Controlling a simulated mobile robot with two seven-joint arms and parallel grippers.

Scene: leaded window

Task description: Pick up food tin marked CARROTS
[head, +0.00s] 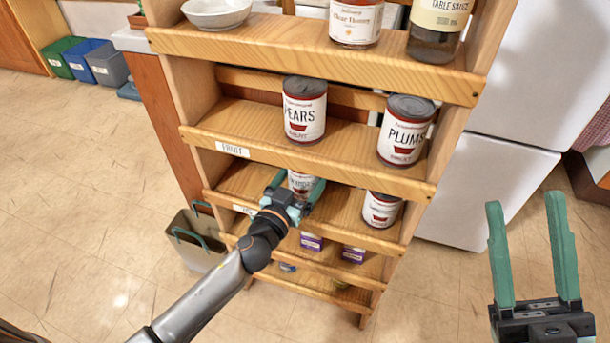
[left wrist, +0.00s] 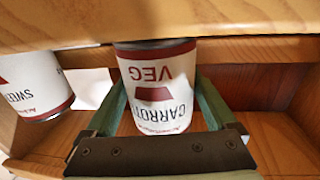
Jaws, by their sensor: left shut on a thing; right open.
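The CARROTS tin (left wrist: 155,90), with a white and dark red label that also reads VEG, shows upside down in the left wrist view. In the head view the tin (head: 300,182) is on the shelf below the one marked FRUIT, partly hidden by my gripper. My left gripper (head: 293,198) is shut on the tin, with one green finger on each side of it; it also shows in the left wrist view (left wrist: 160,112). My right gripper (head: 532,240) is open and empty, at the right, in front of the fridge and away from the shelves.
A second tin (head: 381,209) stands to the right on the same shelf; its label partly reads SWEET in the left wrist view (left wrist: 32,85). PEARS (head: 304,112) and PLUMS (head: 404,130) tins stand on the shelf above. That shelf's wooden front board (head: 300,160) overhangs closely. Purple boxes (head: 311,242) sit below.

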